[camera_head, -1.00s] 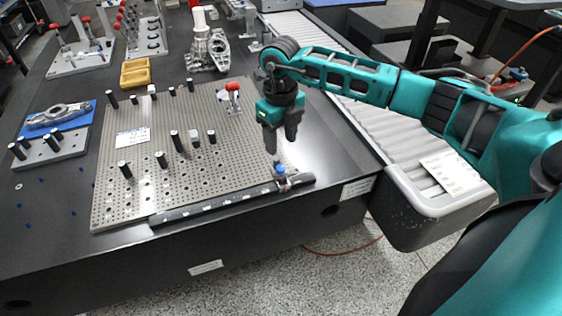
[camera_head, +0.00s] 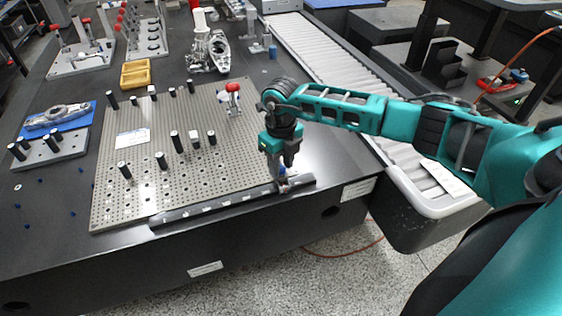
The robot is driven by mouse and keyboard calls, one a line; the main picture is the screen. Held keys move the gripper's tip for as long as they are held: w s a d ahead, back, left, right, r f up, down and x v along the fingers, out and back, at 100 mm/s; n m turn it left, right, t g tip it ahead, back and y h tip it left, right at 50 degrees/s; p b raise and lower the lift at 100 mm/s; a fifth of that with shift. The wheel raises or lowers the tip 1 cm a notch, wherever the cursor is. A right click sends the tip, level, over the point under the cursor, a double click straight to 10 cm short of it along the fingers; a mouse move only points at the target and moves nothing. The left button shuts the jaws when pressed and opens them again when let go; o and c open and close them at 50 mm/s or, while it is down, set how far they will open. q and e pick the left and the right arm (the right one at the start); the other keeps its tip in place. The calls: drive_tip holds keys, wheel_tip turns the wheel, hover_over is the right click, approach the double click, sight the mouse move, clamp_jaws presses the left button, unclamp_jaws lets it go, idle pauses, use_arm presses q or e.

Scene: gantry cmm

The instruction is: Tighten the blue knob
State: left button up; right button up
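The blue knob (camera_head: 281,171) is on the small fitting at the right end of the black rail (camera_head: 215,206), along the front edge of the perforated plate. Only a little blue shows; my gripper hides the rest. My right gripper (camera_head: 281,166) points down directly over the knob, with its fingertips at the knob's height. The fingers look close to either side of it, but I cannot tell whether they touch or grip it. My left gripper is not in view.
The perforated plate (camera_head: 180,185) carries several black posts and a red-topped clamp (camera_head: 233,94). A yellow tray (camera_head: 135,73) and a metal casting (camera_head: 209,55) stand behind it. A roller conveyor (camera_head: 320,60) runs along the right side of the dark table.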

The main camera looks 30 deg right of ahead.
sight(281, 168)
clamp_jaws()
drive_tip(key=shift+r+m, duration=0.1)
drive_tip(key=shift+m, duration=0.3)
drive_tip(key=m+p, duration=0.1)
drive_tip(key=m, duration=0.2)
drive_tip(key=shift+p, duration=0.4)
drive_tip(key=shift+m+p, duration=0.6)
drive_tip(key=shift+m, duration=1.1)
drive_tip(key=shift+w, duration=0.1)
drive_tip(key=shift+o, duration=1.7)
unclamp_jaws()
wheel_tip(281, 168, up, 13)
drive_tip(key=shift+p, duration=0.3)
